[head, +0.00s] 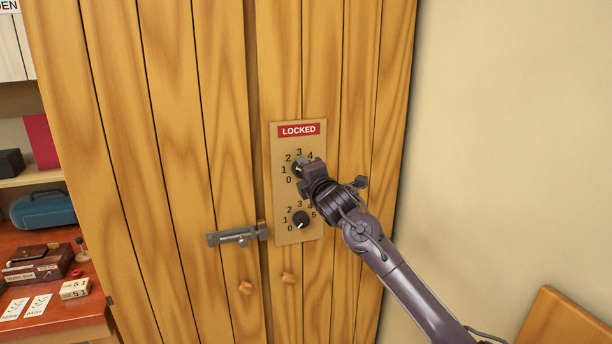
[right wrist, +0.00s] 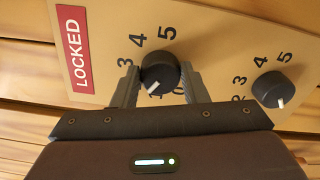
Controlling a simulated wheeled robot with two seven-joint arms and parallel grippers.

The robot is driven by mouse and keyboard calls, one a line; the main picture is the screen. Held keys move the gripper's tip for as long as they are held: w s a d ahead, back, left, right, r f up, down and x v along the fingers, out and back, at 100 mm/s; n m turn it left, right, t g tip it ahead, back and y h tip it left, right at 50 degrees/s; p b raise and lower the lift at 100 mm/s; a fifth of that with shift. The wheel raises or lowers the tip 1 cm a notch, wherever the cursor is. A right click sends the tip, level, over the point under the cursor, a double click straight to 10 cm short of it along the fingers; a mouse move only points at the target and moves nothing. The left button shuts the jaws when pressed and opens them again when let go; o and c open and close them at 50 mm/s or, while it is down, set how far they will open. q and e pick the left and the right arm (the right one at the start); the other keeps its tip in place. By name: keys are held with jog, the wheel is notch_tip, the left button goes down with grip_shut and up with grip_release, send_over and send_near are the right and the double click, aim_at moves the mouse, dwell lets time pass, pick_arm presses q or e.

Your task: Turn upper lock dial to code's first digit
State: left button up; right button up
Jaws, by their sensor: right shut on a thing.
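The lock panel (head: 284,232) is on the right wooden door, under a red LOCKED sign (head: 298,130). My right gripper (head: 299,178) is shut on the upper dial (right wrist: 160,70), with one finger on each side of it. In the right wrist view the dial's white mark points down and left, toward the 1 and 2 side; the exact digit is hidden by the gripper. The lower dial (head: 301,220) is free, its mark near 0; it also shows in the right wrist view (right wrist: 270,88). My left gripper is not in view.
A metal latch (head: 237,235) crosses the door gap, above two wooden knobs. The desk at left holds a small block (head: 75,289) seeming to read 51, a brown music box (head: 38,264), paper cards and a blue case (head: 43,209). A plain wall stands at right.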

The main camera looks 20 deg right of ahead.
jog(key=shift+a+f+m+p, duration=0.15)
jog(key=shift+m+p, duration=0.2)
jog(key=shift+m, duration=4.6)
jog(key=shift+a+f+m+p, duration=0.1)
jog(key=shift+m+p, duration=0.3)
jog(key=shift+m, duration=4.5)
jog(key=shift+a+f+m+p, duration=0.15)
jog(key=shift+m+p, duration=0.2)
jog(key=shift+m, duration=4.6)
jog(key=shift+r, duration=0.15)
jog(key=o, duration=1)
jog(key=shift+c, duration=0.2)
